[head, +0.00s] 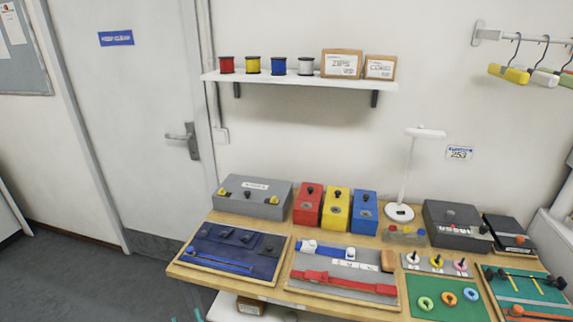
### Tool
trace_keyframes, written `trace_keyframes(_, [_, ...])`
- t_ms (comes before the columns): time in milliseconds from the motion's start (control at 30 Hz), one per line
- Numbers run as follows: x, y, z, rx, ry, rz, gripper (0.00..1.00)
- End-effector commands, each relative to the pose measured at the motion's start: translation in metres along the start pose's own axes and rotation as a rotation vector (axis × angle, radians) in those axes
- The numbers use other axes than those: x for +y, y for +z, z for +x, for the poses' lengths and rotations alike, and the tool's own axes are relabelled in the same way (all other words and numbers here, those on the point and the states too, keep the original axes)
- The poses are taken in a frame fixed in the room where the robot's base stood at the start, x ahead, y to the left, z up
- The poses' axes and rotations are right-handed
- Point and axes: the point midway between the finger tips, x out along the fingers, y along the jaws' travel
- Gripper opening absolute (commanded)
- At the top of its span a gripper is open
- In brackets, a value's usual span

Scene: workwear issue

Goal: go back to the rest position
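My gripper is not recognisable in the head view. A small teal shape (199,314) pokes in at the bottom edge, left of the table, and I cannot tell what it is. The wooden table (178,271) carries several mats and boxes. No object is seen held.
On the table are a navy mat (205,252), a grey box (240,197), red, yellow and blue boxes (336,212), a grey mat with a red strap (340,285), a green mat with rings (440,310) and a lamp (400,211). A shelf (290,81) hangs above. Floor at left is clear.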

Motion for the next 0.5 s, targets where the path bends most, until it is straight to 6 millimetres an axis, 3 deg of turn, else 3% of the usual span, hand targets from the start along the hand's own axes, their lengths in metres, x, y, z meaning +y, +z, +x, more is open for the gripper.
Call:
trace_keyframes(267, [0.024, 0.025, -0.042, -0.025, 0.059, 0.006, 0.38])
trace_keyframes(500, [0.050, 0.051, -0.106, -0.059, 0.140, 0.014, 0.38])
